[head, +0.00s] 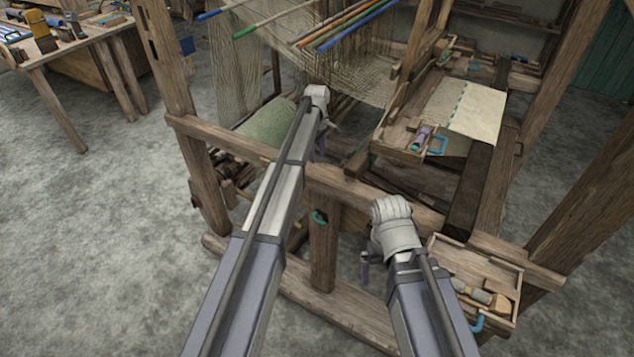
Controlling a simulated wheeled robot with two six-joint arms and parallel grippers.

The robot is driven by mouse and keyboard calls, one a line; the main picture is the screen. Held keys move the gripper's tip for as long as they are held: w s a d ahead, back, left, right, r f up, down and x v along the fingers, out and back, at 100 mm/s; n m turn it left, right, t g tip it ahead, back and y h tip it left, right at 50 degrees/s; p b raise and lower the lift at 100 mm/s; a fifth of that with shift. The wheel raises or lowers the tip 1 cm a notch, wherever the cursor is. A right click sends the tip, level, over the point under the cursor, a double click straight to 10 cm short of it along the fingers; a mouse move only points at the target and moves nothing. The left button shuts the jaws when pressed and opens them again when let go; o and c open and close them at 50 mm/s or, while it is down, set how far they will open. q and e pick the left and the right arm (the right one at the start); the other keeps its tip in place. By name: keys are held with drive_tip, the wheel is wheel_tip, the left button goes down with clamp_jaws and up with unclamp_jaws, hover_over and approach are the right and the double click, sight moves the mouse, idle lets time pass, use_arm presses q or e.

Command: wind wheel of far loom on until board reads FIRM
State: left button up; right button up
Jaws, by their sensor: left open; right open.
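A wooden handloom (330,180) fills the middle and right of the head view, with pale warp threads (238,65) and a rolled or draped green-grey cloth (270,128) at its left. I cannot make out a winding wheel or a board with a reading. My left gripper (319,150) hangs inside the frame, just beyond the front beam; it is open, its fingers small and partly hidden by my arm. My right gripper (365,270) points down in front of the beam, left of a small wooden tray; it is open, and the arm's wrist hides part of it.
Coloured rods (345,25) lie across the warp at the top. A wooden tray (440,240) with tools sits at the lower right. A workbench (75,45) stands at the upper left. Grey floor (90,240) is clear at the left.

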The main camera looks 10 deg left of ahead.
use_arm(q)
drive_tip(key=shift+f+b, duration=0.35)
drive_tip(key=shift+f, duration=0.4)
use_arm(e)
drive_tip(key=shift+f, duration=0.8)
use_arm(q)
wheel_tip(320, 180, down, 8)
drive_tip(key=b, duration=0.7)
drive_tip(key=shift+b, duration=0.4)
drive_tip(key=shift+r, duration=0.1)
use_arm(e)
wheel_tip(320, 180, down, 8)
drive_tip(key=shift+r, duration=0.15)
use_arm(q)
drive_tip(key=shift+c, duration=0.4)
clamp_jaws()
